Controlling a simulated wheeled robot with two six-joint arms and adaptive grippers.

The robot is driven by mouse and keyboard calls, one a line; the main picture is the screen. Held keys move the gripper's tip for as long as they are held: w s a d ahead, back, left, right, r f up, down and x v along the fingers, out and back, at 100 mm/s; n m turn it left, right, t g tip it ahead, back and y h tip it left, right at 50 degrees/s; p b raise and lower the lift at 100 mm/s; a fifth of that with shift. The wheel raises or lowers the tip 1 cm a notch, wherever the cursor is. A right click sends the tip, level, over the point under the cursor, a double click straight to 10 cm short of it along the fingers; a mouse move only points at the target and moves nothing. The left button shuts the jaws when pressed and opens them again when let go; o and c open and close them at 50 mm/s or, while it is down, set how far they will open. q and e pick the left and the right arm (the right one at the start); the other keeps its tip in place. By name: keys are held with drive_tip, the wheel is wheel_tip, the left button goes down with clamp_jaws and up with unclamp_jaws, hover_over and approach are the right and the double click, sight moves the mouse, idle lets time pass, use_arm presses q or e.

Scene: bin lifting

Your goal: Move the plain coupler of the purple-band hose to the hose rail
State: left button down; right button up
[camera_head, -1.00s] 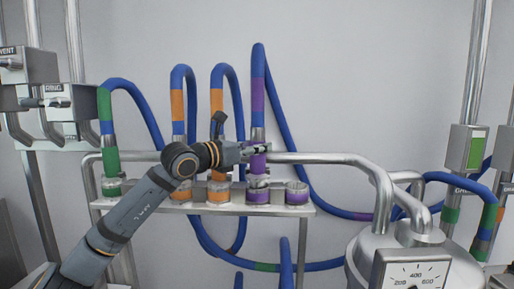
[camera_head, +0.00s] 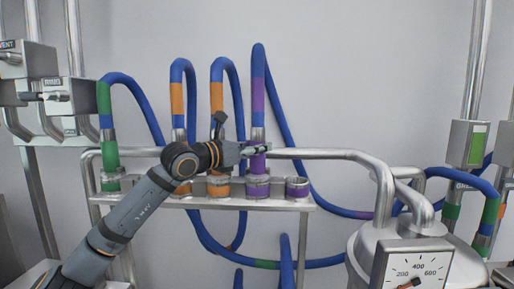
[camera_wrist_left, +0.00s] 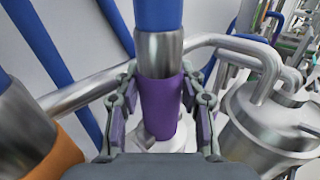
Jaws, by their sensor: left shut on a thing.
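The purple-band hose (camera_head: 257,95) rises in a tall blue arch with a purple band. Its coupler, with a steel upper part and a purple sleeve (camera_wrist_left: 158,105), stands upright. My left gripper (camera_head: 262,150) is shut around the purple sleeve, with a finger on each side in the left wrist view (camera_wrist_left: 160,108). The coupler's lower end is at a purple-ringed socket (camera_head: 257,189) on the hose rail (camera_head: 225,203); I cannot tell whether it is fully seated. A second purple-ringed socket (camera_head: 297,188), to its right, is empty. My right gripper is not in view.
Two orange-banded hoses (camera_head: 177,98) and a green-banded hose (camera_head: 104,98) stand on the rail to the left. A steel pipe (camera_head: 320,154) runs behind the rail. A steel vessel with a gauge (camera_head: 417,272) stands at right.

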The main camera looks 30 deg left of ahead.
use_arm(q)
drive_tip(key=shift+f, duration=0.2)
idle(0.6)
drive_tip(key=c, duration=0.7)
unclamp_jaws()
